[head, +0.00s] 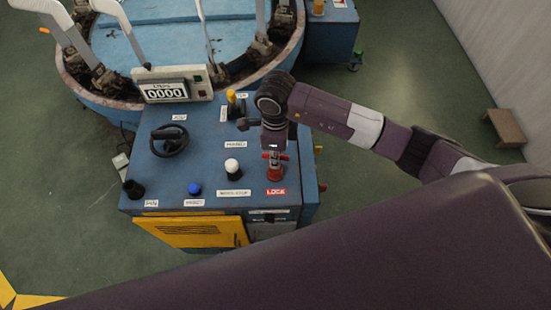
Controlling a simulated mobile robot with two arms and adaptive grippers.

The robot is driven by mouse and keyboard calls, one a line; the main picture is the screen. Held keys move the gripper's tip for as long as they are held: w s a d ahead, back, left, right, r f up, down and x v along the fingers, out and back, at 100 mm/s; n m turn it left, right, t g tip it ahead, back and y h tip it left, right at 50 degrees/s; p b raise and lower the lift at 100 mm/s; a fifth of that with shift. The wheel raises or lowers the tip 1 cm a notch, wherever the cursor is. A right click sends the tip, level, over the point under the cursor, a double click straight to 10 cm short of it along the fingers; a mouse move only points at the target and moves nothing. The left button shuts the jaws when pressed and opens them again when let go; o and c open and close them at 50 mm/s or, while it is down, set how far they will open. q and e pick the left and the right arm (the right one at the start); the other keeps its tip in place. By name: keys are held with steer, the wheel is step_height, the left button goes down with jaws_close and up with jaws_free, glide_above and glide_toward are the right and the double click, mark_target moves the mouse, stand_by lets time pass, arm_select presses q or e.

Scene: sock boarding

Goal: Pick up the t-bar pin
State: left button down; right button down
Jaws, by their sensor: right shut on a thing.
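The t-bar pin (275,156) is red and stands at the right front of the blue control panel, above the red LOCK label (276,191). Its red socket (276,174) is below it. My right gripper (274,154) reaches down from above and is shut on the pin's red crossbar. Whether the pin is lifted out of its socket I cannot tell. My left gripper is not in view.
The blue panel (208,160) also carries a black handwheel (169,140), a white knob (232,166), a blue button (195,188), a black knob (133,189) and a yellow-topped lever (231,98). A counter display (166,91) stands behind.

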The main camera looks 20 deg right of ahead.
step_height(320, 180, up, 11)
steer(key=b, duration=0.3)
steer(key=shift+w+f, duration=0.1)
steer(key=shift+w, duration=0.05)
step_height(320, 180, up, 15)
steer(key=p, duration=0.4)
steer(key=shift+r, duration=0.2)
stand_by(0.4)
stand_by(0.4)
